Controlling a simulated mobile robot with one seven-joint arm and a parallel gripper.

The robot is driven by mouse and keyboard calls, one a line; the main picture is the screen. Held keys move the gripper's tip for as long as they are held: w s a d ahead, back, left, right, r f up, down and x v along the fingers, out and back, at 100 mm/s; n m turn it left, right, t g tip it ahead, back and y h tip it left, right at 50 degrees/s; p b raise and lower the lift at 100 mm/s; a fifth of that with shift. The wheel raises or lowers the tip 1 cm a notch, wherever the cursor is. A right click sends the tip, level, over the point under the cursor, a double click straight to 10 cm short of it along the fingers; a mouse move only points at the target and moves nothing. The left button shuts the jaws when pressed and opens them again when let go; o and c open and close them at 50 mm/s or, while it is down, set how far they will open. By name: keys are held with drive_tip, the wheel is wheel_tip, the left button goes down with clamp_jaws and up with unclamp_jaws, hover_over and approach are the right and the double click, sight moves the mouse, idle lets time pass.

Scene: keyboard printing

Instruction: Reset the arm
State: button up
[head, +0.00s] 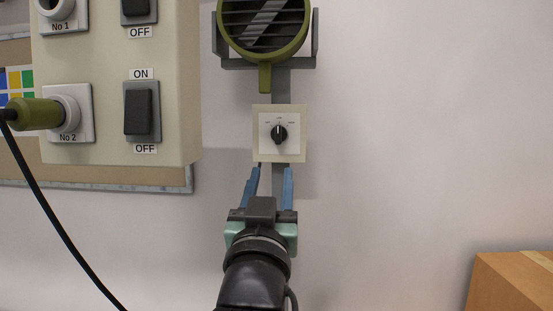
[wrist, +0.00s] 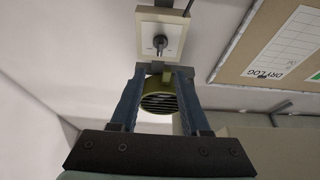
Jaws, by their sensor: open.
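My gripper (head: 269,178) is open and empty in the head view, with its blue fingers pointing up, just below a wall plate with a black rotary knob (head: 279,134). In the wrist view the fingers of my gripper (wrist: 154,72) are apart. The knob (wrist: 160,43) shows beyond the fingertips, and nothing is between the fingers at the tips. I cannot tell whether the fingertips touch the plate's lower edge.
A green round louvred unit (head: 264,25) is mounted above the knob. A beige switch box (head: 103,95) with black rocker switches and a green plug (head: 38,114) with a black cable is at left. A cardboard box (head: 512,283) stands at lower right. The wall at right is bare.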

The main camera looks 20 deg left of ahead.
drive_tip(key=s+d+r+m+t+h, duration=0.1)
drive_tip(key=s+d+r+t+h, duration=0.1)
drive_tip(key=s+d+r, duration=0.3)
drive_tip(key=s+d+r+m+t+h, duration=0.2)
drive_tip(key=s+d+r, duration=0.3)
drive_tip(key=s+d, duration=0.6)
drive_tip(key=shift+d+r+t+h, duration=0.2)
drive_tip(key=shift+d+t+h, duration=0.45)
drive_tip(key=shift+h, duration=0.25)
